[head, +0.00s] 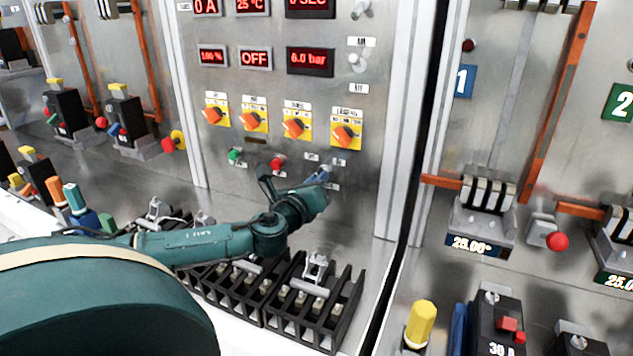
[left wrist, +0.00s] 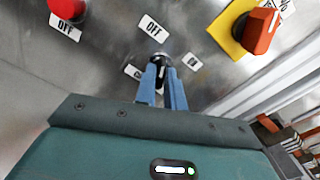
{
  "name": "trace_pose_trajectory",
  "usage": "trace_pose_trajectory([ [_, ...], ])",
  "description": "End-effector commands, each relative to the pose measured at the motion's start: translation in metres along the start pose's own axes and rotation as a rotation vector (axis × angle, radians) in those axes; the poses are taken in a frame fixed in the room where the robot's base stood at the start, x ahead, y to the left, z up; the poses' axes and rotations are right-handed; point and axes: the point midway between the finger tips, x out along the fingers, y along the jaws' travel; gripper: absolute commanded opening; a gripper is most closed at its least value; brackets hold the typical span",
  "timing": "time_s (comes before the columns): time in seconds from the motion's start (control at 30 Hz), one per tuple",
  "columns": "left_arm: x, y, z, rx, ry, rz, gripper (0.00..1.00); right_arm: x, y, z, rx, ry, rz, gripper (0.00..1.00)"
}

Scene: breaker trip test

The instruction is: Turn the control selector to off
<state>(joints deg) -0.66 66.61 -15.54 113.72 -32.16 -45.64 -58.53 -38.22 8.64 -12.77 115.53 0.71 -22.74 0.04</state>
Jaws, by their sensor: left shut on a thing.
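The control selector (left wrist: 161,62) is a small dark knob on the grey metal panel. In the left wrist view it sits between a white OFF label (left wrist: 153,28) above it, an ON label (left wrist: 194,61) to the right and a partly covered label to the lower left. My left gripper (left wrist: 164,82) has its blue fingers shut on the knob, which hides much of it and its exact pointing direction. In the head view my left gripper (head: 319,176) reaches the lower panel, and its fingers cover the knob there. My right gripper is not in view.
A red button (head: 277,163) and a green button (head: 235,155) are left of my gripper. Several orange rotary switches on yellow plates, one the rightmost (head: 344,134), sit above. Black open-topped racks (head: 318,318) stand below my arm. Breakers fill the right panel.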

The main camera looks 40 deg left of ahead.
Motion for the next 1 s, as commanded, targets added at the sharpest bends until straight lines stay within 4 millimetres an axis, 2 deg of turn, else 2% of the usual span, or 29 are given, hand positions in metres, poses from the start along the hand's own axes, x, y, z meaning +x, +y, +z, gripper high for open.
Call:
trace_pose_trajectory([
  [0.4, 0.0002, 0.0006, 0.0004, -0.277, -0.001, 0.001, 0.00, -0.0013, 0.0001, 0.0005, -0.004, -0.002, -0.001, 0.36],
  [1.0, 0.0003, 0.0008, 0.0007, -0.360, -0.002, 0.001, 0.00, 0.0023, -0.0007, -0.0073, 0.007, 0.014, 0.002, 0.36],
])
